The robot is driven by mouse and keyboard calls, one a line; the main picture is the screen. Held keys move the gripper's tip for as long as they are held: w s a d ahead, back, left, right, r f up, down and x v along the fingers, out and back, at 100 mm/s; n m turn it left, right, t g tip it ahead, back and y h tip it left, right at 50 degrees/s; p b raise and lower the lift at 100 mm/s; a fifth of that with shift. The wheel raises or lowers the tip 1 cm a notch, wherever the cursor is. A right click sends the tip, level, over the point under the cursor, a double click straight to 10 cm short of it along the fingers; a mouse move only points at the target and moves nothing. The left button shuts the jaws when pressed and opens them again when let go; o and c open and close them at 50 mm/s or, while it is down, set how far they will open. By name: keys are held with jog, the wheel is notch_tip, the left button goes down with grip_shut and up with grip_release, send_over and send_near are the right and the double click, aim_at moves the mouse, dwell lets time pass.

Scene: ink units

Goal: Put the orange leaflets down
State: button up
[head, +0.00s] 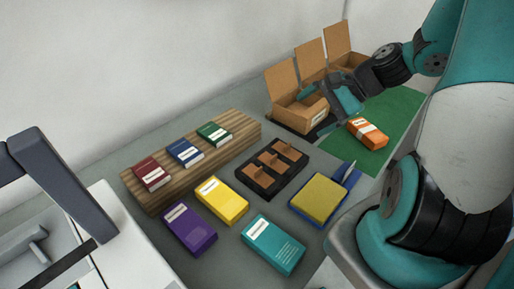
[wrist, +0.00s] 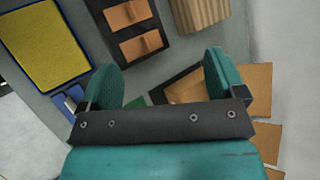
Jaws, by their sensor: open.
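The orange leaflets (head: 367,132), a bundle with a white band, lie on the green mat (head: 394,108) at the right in the head view. I cannot make them out in the wrist view. My gripper (head: 330,98) is open and empty, up and left of the leaflets, by the front open cardboard box (head: 299,117). In the wrist view its two teal fingers (wrist: 163,78) are spread wide, with part of a box (wrist: 187,90) showing beyond them.
Two more open cardboard boxes stand behind the front one. A dark tray (head: 258,184) with brown dividers, a blue tray with a yellow pad (head: 320,197), and purple, yellow and teal packs lie in front. A wooden step (head: 236,125) holds three small packs. The mat around the leaflets is clear.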

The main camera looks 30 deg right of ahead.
jog(key=s+a+r+n+g, duration=0.1)
jog(key=a+r+n+g, duration=0.15)
jog(key=a+n, duration=0.4)
jog(key=s+a+r+n+g, duration=0.25)
jog(key=a+n, duration=0.25)
jog(key=a, duration=0.3)
jog(key=s+a+r+n+h, duration=0.3)
jog(key=s+a+r+n, duration=0.2)
jog(key=s+a+n, duration=0.4)
jog(key=shift+n+g, duration=0.3)
jog(key=shift+n, duration=0.75)
